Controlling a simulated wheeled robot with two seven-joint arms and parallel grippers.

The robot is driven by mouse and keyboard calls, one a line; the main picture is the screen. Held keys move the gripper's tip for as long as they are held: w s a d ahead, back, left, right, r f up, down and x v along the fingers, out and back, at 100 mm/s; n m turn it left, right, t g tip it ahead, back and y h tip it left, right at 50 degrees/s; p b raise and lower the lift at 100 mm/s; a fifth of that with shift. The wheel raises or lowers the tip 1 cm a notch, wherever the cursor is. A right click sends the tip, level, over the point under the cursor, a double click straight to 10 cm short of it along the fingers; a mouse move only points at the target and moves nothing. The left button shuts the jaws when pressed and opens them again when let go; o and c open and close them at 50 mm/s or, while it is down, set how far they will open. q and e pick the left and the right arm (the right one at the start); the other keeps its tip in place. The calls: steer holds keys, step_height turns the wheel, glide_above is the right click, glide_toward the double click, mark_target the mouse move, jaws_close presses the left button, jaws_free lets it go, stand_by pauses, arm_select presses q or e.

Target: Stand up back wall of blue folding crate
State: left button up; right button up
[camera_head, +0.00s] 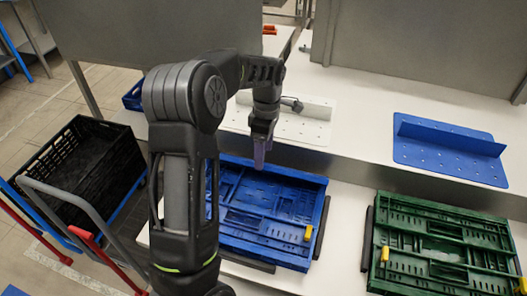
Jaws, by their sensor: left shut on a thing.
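The blue folding crate (318,222) sits on the white counter in the middle of the view. Its walls appear folded down flat inside its rim, with a yellow latch (308,233) at the near right. My left gripper (261,160) points down at the middle of the crate's far side. It is shut on the blue back wall there; the fingertips hide the grip itself. My left arm covers the crate's left part. My right gripper is out of view.
A green folded crate (440,212) lies to the right, past dark rails. A blue perforated bracket (450,148) and a white one (312,112) lie on the raised ledge behind. A black crate (78,165) stands on a cart at left.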

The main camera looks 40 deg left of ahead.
arm_select(q)
steer(key=shift+w+f, duration=0.1)
steer(key=shift+w, duration=0.15)
steer(key=shift+s, duration=0.1)
steer(key=shift+w+a+r+p, duration=0.2)
steer(key=shift+w+r+p, duration=0.25)
steer(key=shift+r+p, duration=0.25)
steer(key=w+a+r+p, duration=0.2)
steer(key=w+r+p, duration=0.2)
steer(key=w, duration=0.1)
steer(key=shift+w+r+p, duration=0.25)
steer(key=shift+p, duration=0.1)
